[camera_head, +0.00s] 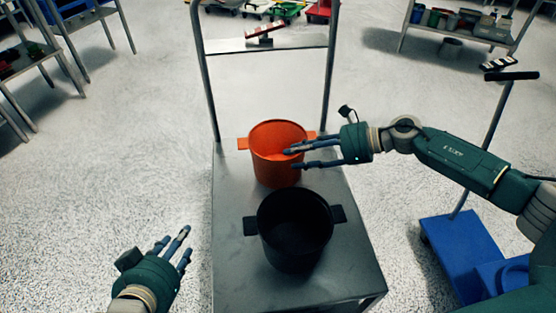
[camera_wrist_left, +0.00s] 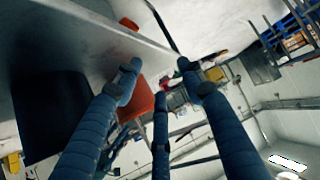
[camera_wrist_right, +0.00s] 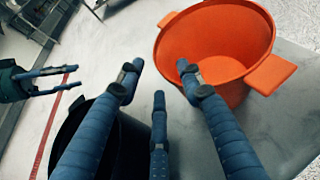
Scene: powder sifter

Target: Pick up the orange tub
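The orange tub (camera_head: 278,168) stands upright on a grey metal cart, with a tab handle on each side. It also shows in the right wrist view (camera_wrist_right: 235,40) and in part in the left wrist view (camera_wrist_left: 140,100). My right gripper (camera_head: 293,158) is open at the tub's right side, its fingers overlapping the rim and right handle in the head view; I cannot tell whether they touch. In the right wrist view its fingers are spread with nothing between them. My left gripper (camera_head: 183,245) is open and empty, left of the cart.
A black tub (camera_head: 293,260) with two handles stands on the cart (camera_head: 235,290) in front of the orange tub. The cart's upright frame (camera_head: 205,80) rises behind. A blue trolley (camera_head: 460,250) stands to the right. Shelves stand at both back corners. The floor left of the cart is clear.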

